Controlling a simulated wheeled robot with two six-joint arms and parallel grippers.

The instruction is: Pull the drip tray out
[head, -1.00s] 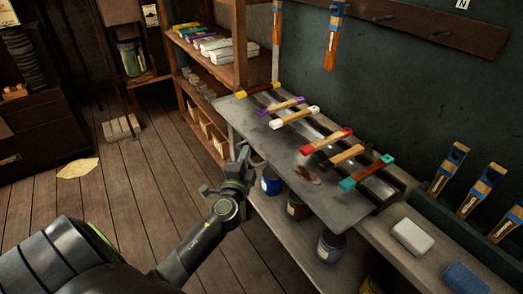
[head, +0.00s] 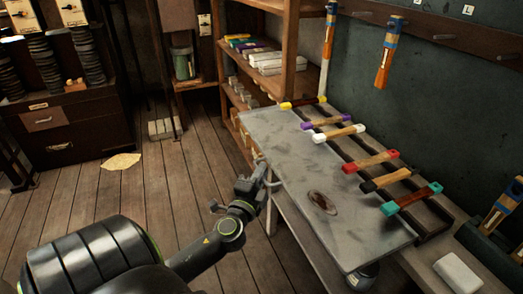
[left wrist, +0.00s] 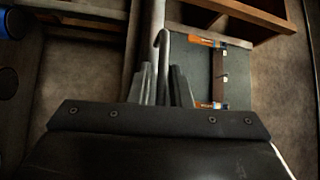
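The drip tray (head: 300,165) is a flat grey metal sheet with a dark brown stain, lying under the row of coloured-ended bars. It juts out over the front of the bench toward my left arm. My left gripper (head: 258,178) is at its front edge, by a thin metal handle (head: 267,183). In the left wrist view, the two fingers of my left gripper (left wrist: 162,88) stand close on either side of the hooked handle rod (left wrist: 163,48) and look shut on it. The handle's far end is hidden. My right gripper is not in view.
Several bars, such as the red-ended one (head: 370,162), lie across dark rails behind the tray. A white block (head: 458,272) sits on the bench at right. A wooden shelf (head: 289,50) stands behind the tray's far end.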

